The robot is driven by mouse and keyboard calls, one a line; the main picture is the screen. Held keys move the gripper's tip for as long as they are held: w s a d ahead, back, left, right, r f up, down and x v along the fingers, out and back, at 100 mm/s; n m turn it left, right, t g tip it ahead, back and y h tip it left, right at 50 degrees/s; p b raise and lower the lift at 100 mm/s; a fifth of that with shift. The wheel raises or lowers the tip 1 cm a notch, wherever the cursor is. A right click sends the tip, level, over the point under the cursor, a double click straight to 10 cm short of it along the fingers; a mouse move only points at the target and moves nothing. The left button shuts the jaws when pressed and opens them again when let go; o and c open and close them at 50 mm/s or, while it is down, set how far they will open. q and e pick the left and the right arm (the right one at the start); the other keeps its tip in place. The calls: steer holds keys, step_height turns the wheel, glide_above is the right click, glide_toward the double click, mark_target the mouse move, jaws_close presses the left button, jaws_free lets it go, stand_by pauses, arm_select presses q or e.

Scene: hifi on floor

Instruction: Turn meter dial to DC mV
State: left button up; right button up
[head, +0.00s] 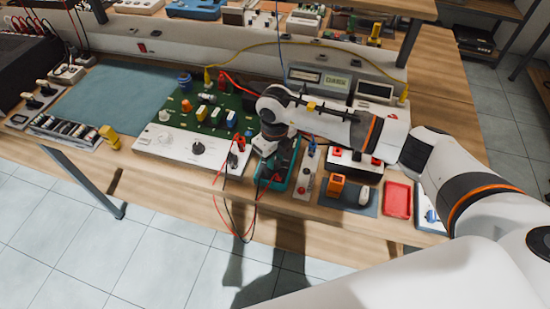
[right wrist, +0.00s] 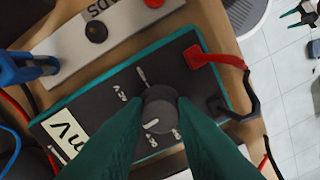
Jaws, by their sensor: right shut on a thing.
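The meter (head: 292,178) is a dark box with a teal rim near the front edge of the bench. It fills the middle of the right wrist view (right wrist: 100,98), with a pale display (right wrist: 68,138) reading "mV" at the left. Its round grey dial (right wrist: 161,108) sits between the two dark green fingers of my right gripper (right wrist: 160,105), which are shut on it. Small white labels surround the dial, one like "ACV"; I cannot read surely which one it points to. In the head view my right gripper (head: 270,146) comes down over the meter and hides the dial. My left gripper is not in view.
Red and black plugs (right wrist: 204,57) with leads sit in the meter's right side. A white strip with terminals (head: 306,172) stands close beside it. A white panel with knobs (head: 190,148) is to the left, a red tray (head: 398,200) to the right. Loose leads hang over the bench's front edge.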

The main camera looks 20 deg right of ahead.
steer(key=shift+m, duration=0.5)
steer(key=o, duration=1)
step_height(320, 180, up, 12)
steer(key=b, duration=0.3)
